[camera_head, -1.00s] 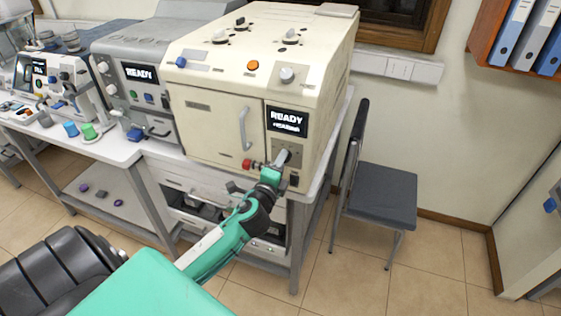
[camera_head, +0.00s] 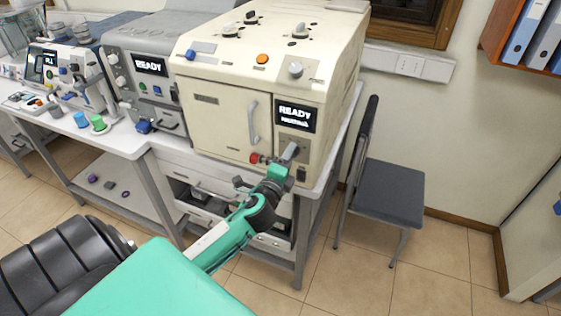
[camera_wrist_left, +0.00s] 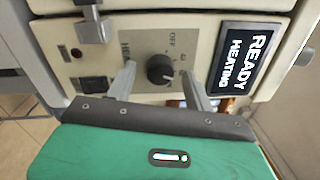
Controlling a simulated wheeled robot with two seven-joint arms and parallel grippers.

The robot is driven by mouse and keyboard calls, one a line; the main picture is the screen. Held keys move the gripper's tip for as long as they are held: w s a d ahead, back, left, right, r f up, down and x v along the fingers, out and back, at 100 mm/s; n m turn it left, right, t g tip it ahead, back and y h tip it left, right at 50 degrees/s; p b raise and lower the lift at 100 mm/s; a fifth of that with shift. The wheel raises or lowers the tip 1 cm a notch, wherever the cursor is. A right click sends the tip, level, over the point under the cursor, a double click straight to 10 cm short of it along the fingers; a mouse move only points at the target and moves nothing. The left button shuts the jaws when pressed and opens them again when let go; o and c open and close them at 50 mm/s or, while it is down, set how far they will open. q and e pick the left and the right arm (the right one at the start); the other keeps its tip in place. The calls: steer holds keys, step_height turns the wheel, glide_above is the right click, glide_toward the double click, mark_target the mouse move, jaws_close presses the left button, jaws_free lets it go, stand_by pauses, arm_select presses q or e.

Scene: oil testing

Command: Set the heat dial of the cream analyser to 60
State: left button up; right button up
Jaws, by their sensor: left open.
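The cream analyser (camera_head: 215,125) stands on the bench, with a door and handle on its front and a screen (camera_head: 297,115) reading READY, and HEATING in the left wrist view. The black heat dial (camera_wrist_left: 160,69) is on the grey panel right beside the screen in the left wrist view. My left gripper (camera_wrist_left: 160,80) is open, with one finger on each side of the dial, apart from it as far as I can tell. In the head view the left gripper (camera_head: 285,160) reaches the front lower right of the analyser and hides the dial. The dial's exact setting is too small to read. My right gripper is not in view.
A black switch (camera_wrist_left: 93,85) and a metal latch (camera_wrist_left: 93,27) lie left of the dial. A grey analyser (camera_head: 140,90) stands to the left, a chair (camera_head: 385,190) to the right.

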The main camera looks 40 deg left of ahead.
arm_select(q)
steer(key=b+v, duration=0.4)
steer(key=v, duration=0.9)
steer(key=shift+s, duration=0.2)
